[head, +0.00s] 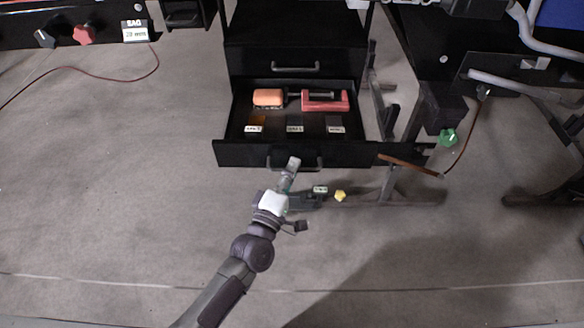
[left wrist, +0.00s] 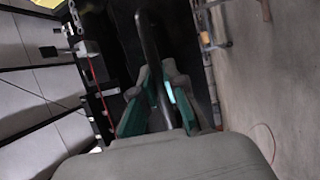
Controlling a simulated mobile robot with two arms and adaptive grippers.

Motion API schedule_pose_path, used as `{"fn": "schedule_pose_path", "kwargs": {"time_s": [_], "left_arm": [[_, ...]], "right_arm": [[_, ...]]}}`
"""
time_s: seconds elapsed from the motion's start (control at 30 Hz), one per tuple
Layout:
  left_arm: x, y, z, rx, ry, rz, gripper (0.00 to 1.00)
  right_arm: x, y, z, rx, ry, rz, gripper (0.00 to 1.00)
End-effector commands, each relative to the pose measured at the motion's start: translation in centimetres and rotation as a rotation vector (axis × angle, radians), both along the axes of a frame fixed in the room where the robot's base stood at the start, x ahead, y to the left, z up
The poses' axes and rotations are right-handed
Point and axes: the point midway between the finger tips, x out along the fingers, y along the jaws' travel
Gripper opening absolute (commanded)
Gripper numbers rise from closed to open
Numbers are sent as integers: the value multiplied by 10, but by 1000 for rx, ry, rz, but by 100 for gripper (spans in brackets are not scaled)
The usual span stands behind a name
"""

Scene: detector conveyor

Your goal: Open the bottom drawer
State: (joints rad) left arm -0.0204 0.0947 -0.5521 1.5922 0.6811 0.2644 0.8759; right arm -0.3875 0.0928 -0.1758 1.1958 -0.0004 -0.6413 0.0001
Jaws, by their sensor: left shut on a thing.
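The bottom drawer (head: 230,153) of the black cabinet stands pulled out, and its inside shows from above. Its bar handle (head: 310,167) is on the drawer front. My left gripper (head: 292,166) reaches up from below and is shut on this handle. In the left wrist view the dark handle bar (left wrist: 150,45) runs between the two green-lined fingers of the left gripper (left wrist: 158,95). The gripper partly hides the handle in the head view. My right gripper is not in view.
The drawer holds an orange block (head: 267,97), a red clamp-like tool (head: 325,101) and small labelled pieces. The upper drawer (head: 295,62) is closed. A metal stand with a green knob (head: 448,137) is at the right. Floor at the left is clear except for a red cable.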

Motion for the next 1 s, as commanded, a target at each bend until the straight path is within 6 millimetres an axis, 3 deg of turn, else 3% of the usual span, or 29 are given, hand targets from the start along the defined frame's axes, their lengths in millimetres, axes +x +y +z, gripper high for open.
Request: {"fn": "schedule_pose_path", "kwargs": {"time_s": [0.03,0.17,0.57,1.0], "left_arm": [[0,0,-1,0,1,1,16],[0,0,-1,0,1,1,37],[-6,3,-2,1,3,0,37],[-84,36,-17,2,4,-1,37]], "right_arm": [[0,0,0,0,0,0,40],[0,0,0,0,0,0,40],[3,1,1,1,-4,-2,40],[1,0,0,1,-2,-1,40]]}}
